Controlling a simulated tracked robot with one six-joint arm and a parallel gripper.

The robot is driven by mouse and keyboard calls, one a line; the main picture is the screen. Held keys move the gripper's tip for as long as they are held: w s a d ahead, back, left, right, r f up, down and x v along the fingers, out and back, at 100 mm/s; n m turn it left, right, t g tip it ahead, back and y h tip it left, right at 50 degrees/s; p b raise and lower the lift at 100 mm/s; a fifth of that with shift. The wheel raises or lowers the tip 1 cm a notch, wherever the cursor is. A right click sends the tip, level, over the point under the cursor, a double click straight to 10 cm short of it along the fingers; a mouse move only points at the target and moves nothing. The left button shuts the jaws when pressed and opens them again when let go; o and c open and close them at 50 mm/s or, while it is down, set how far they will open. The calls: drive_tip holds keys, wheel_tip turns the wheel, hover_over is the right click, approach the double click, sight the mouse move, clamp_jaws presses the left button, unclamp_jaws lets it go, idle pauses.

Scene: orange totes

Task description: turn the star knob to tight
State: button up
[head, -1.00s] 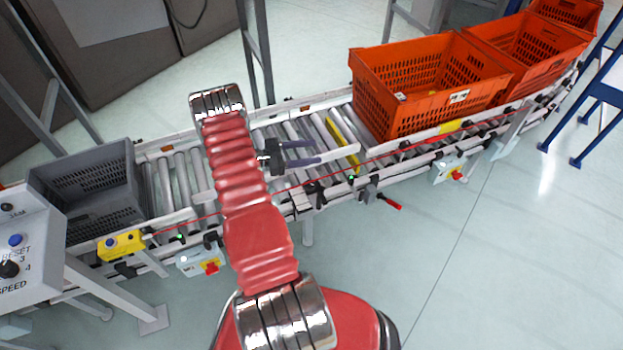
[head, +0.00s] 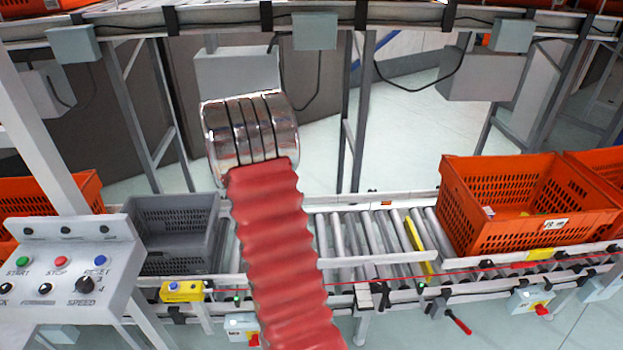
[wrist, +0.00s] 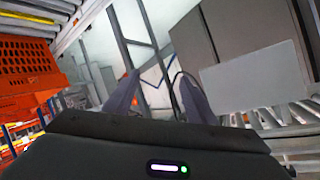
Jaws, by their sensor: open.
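I cannot make out a star knob for certain in either view. A small black part (head: 436,308) sits on the conveyor's near side beside a red-handled lever (head: 460,325); its shape is too small to tell. My gripper (wrist: 157,80) shows in the wrist view with its two grey fingers apart and nothing between them. It points toward grey frame legs and panels beyond. In the head view my red arm rises in front of the conveyor, and the gripper is not seen there.
The roller conveyor (head: 345,238) crosses the view. A grey tote (head: 175,250) stands on its left, an orange tote (head: 520,215) on its right. A control panel (head: 65,265) is at the lower left. An overhead conveyor (head: 400,22) runs across the top.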

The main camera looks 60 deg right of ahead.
drive_tip(key=w+a+r+n+t+y, duration=0.25)
drive_tip(key=w+a+r, duration=0.2)
drive_tip(key=a, duration=0.45)
drive_tip(key=w+a+r+n+t+y, duration=0.25)
drive_tip(key=w+a+r+t, duration=0.2)
drive_tip(key=a, duration=0.35)
drive_tip(key=s+a+r+n+y, duration=0.2)
drive_tip(key=a+r+n, duration=0.1)
drive_tip(key=a, duration=0.6)
drive_tip(key=s+a+r+n+y, duration=0.1)
drive_tip(key=a+r+n+y, duration=0.15)
drive_tip(key=a, duration=0.65)
drive_tip(key=s+a+r+n+g+y, duration=0.15)
drive_tip(key=s+a+n+y, duration=0.35)
drive_tip(key=s+a, duration=0.9)
drive_tip(key=s+a+f+n+g+h, duration=0.1)
drive_tip(key=s+a+f+n, duration=0.1)
drive_tip(key=s, duration=0.5)
drive_tip(key=s+a+f+n+g, duration=0.2)
drive_tip(key=s+a+n, duration=0.1)
drive_tip(key=s, duration=0.5)
drive_tip(key=shift+s+a+h, duration=0.15)
drive_tip(key=shift+h, duration=0.2)
drive_tip(key=shift+g, duration=0.25)
